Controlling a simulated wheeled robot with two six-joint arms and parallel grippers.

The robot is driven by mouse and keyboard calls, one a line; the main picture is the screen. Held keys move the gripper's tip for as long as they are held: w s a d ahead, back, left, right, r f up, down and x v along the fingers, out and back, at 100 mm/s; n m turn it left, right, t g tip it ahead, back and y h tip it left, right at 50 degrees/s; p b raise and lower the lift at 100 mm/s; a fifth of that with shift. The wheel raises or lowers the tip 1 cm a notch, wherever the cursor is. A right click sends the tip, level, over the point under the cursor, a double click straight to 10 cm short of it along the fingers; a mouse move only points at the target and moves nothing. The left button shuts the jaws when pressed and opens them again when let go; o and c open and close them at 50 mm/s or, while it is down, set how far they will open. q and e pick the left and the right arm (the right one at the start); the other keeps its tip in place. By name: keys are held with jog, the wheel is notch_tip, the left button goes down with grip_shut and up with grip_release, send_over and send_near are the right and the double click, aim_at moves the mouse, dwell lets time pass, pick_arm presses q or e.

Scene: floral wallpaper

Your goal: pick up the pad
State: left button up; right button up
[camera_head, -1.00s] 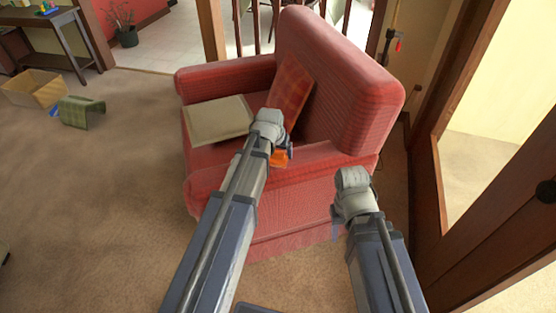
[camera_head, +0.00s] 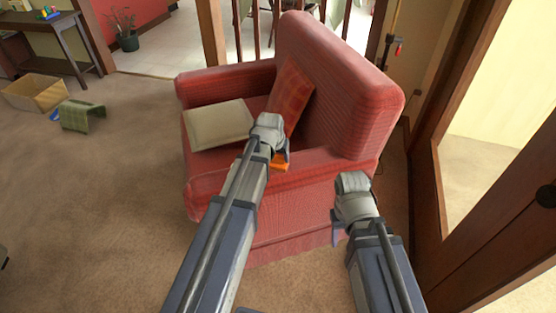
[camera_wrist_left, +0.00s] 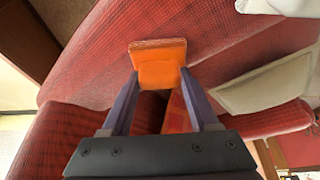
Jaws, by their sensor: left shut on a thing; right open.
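The small orange pad (camera_wrist_left: 162,72) is between the fingers of my left gripper (camera_wrist_left: 160,88) in the left wrist view. My left gripper is shut on it. In the head view only a bit of the orange pad (camera_head: 280,166) shows below my left gripper (camera_head: 279,156), at the near arm of the red armchair (camera_head: 340,95). Whether the pad still touches the armchair I cannot tell. My right gripper (camera_head: 338,226) is open and empty, to the right, in front of the chair's near side.
A beige cushion (camera_head: 218,124) lies on the chair seat, and a red patterned cushion (camera_head: 291,92) leans on the backrest. A cardboard box (camera_head: 36,92) and a green item (camera_head: 82,116) are on the carpet at left. A wooden door (camera_head: 500,215) stands at right.

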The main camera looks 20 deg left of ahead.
pick_arm(q)
notch_tip(320, 180, up, 10)
jog(key=p, duration=1)
jog(key=o, duration=0.9)
jog(key=c, duration=0.7)
notch_tip(320, 180, up, 15)
jog(key=p, duration=1.5)
send_over(278, 156)
jog(key=shift+f+b, duration=0.3)
jog(key=shift+b, duration=0.05)
